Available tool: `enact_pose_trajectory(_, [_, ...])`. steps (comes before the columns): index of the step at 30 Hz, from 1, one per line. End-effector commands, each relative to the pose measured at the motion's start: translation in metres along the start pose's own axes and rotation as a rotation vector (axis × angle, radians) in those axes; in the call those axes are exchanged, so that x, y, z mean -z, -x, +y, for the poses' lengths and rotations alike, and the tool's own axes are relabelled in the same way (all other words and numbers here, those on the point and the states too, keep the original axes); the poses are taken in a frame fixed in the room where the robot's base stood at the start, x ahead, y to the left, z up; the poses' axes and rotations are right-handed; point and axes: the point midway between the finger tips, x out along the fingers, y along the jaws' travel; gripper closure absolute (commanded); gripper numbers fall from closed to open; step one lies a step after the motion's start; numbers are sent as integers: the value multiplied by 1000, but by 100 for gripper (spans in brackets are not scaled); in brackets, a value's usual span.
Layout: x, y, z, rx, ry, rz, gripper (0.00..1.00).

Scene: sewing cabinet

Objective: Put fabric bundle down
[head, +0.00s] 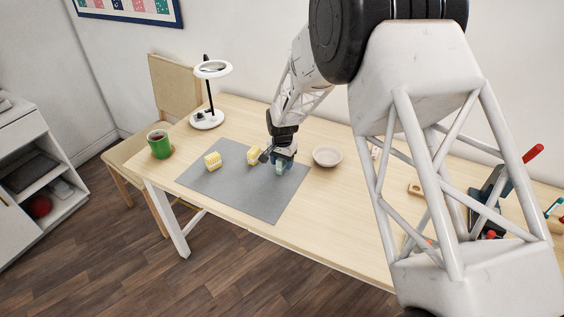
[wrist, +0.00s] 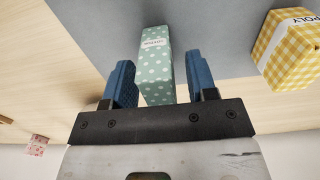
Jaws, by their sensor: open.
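My gripper (head: 284,158) is over the right part of the grey mat (head: 250,205). In the wrist view its two blue fingers (wrist: 160,82) stand apart on either side of a green fabric bundle with white dots and a white label (wrist: 157,65). Gaps show between the bundle and both fingers. In the head view the green bundle (head: 280,170) is mostly hidden under my gripper, at the mat's right side. A yellow checked bundle (wrist: 288,48) lies on the mat in the wrist view. In the head view, two yellow bundles (head: 213,161) (head: 253,156) sit to the left of my gripper.
A pale bowl (head: 327,156) stands just right of my gripper. A green mug (head: 159,144) and a white ring lamp (head: 207,119) stand at the table's left. The mat's front area is clear. My arm hides part of the table's right side.

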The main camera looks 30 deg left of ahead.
Motion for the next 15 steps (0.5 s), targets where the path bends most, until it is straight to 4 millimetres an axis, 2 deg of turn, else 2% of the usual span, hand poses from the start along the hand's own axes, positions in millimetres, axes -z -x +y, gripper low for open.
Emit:
enact_pose_trajectory(8, [0, 14, 0, 2, 0, 2, 48])
enact_pose_trajectory(15, [1, 46, 0, 2, 0, 3, 48])
